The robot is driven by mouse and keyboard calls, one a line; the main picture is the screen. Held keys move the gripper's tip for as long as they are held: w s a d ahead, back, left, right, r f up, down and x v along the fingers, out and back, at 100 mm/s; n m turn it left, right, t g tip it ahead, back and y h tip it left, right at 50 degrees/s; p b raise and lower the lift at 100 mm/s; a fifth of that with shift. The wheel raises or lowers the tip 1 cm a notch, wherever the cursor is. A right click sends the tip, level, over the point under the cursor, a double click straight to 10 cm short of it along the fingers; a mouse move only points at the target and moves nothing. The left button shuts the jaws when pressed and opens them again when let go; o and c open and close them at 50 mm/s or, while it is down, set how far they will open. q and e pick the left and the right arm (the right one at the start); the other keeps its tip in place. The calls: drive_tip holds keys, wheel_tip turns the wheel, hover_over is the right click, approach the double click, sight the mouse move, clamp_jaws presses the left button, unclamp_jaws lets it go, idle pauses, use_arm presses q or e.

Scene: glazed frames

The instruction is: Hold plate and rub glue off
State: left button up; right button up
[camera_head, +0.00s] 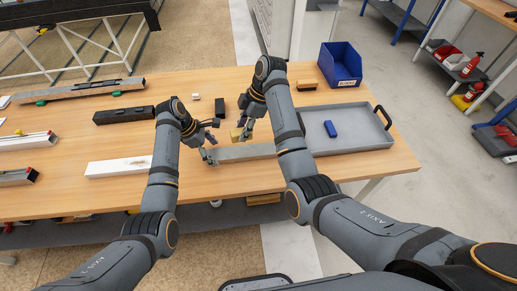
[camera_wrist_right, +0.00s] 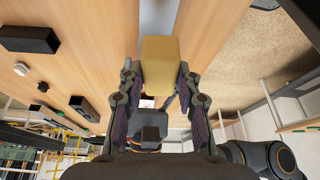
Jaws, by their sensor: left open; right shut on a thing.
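A long flat piece lies along the front of the table. Its pale white left part (camera_head: 118,166) and a grey strip (camera_head: 245,153) show on either side of my left arm. I cannot tell if they are one plate. My left gripper (camera_head: 211,141) is open, with one finger near the left end of the grey strip; I cannot tell if it touches. My right gripper (camera_head: 243,129) is shut on a yellow block (camera_wrist_right: 158,65), held behind the grey strip in the head view. The block sits between both fingers in the right wrist view. No glue can be made out.
A grey tray (camera_head: 376,147) with a blue object (camera_head: 330,129) lies right of the grippers. A blue bin (camera_head: 340,64) stands behind it. A black block (camera_head: 124,115) and small pieces lie behind my left arm. Bare wood shows at the back middle.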

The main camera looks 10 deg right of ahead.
use_arm(q)
drive_tip(key=v, duration=1)
drive_tip(key=shift+a+r, duration=0.2)
drive_tip(key=shift+r, duration=0.1)
drive_tip(key=shift+s+f, duration=0.1)
use_arm(e)
drive_tip(key=shift+s+f, duration=0.1)
